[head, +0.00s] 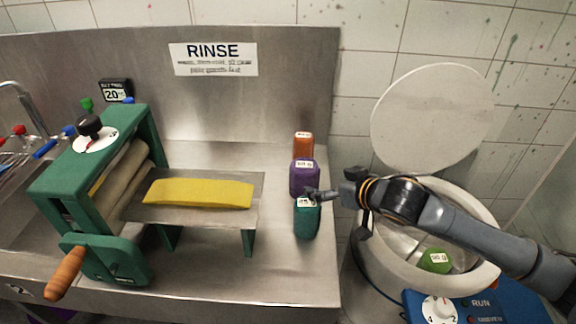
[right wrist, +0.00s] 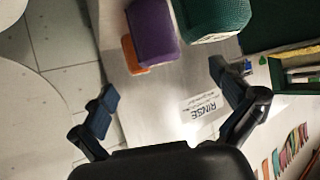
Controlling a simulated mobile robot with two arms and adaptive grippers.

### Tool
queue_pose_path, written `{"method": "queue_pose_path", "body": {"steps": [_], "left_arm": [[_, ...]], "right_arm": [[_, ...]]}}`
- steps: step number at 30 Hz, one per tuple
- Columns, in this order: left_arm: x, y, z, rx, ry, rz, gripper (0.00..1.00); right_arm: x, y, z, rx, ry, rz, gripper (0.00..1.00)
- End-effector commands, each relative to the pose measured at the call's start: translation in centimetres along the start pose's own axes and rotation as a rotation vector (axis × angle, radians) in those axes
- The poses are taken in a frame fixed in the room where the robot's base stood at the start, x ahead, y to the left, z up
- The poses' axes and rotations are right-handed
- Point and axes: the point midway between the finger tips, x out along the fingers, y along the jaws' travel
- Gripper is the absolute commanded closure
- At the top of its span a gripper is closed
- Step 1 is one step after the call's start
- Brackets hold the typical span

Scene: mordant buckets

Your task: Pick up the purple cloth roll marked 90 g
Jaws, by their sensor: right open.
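The purple cloth roll (head: 304,180) stands upright on the steel counter, between an orange roll behind it and a dark green roll in front. Its white label is too small to read surely. The purple roll also shows in the right wrist view (right wrist: 153,32), at the top, ahead of the jaws. My right gripper (head: 336,208) is open and empty, just right of the purple and green rolls. In the right wrist view, the fingers (right wrist: 163,83) are spread wide with nothing between them. My left gripper is not in view.
The orange roll (head: 303,146) and green roll (head: 307,220) stand close to the purple one. A green wringer (head: 95,180) with a yellow cloth (head: 198,193) stands left. An open white drum (head: 480,200) at right holds a bright green roll (head: 434,261). The counter ends just right of the rolls.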

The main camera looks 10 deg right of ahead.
Motion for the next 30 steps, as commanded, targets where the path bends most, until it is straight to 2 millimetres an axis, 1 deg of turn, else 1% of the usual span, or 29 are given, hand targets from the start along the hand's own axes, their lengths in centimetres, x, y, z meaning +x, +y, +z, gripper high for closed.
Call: {"method": "queue_pose_path", "body": {"steps": [1, 3, 5, 8, 9, 12, 15, 17, 24, 27, 30], "left_arm": [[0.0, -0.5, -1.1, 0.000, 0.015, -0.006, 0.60], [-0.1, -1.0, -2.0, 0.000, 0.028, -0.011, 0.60], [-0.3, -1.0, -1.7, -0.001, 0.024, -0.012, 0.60], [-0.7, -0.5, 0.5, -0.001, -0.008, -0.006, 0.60], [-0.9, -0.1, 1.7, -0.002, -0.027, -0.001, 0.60], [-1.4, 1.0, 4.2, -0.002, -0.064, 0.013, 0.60], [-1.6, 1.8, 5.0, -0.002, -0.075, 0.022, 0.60], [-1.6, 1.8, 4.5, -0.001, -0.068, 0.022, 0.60], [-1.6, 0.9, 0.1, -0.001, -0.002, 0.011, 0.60], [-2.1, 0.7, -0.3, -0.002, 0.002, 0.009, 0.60], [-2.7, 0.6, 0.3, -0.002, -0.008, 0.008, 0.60]], "right_arm": [[0.0, 0.4, -0.3, 0.002, 0.003, 0.004, 0.00], [0.4, 0.6, -0.5, 0.007, 0.007, 0.004, 0.00], [1.1, 0.6, -0.6, 0.009, 0.008, 0.003, 0.00], [3.0, 0.5, -0.7, 0.008, 0.007, 0.003, 0.00], [3.7, 0.5, -0.7, 0.009, 0.008, 0.004, 0.00], [5.6, 0.5, -0.7, 0.006, 0.007, 0.004, 0.00], [7.0, 0.6, -0.6, 0.007, 0.007, 0.004, 0.00], [7.7, 0.6, -0.6, 0.007, 0.008, 0.003, 0.00], [8.9, 0.6, -0.6, 0.004, 0.007, 0.004, 0.00], [9.8, 0.6, -0.6, 0.004, 0.007, 0.005, 0.00], [11.1, 0.7, -0.6, 0.005, 0.006, 0.005, 0.00]]}}
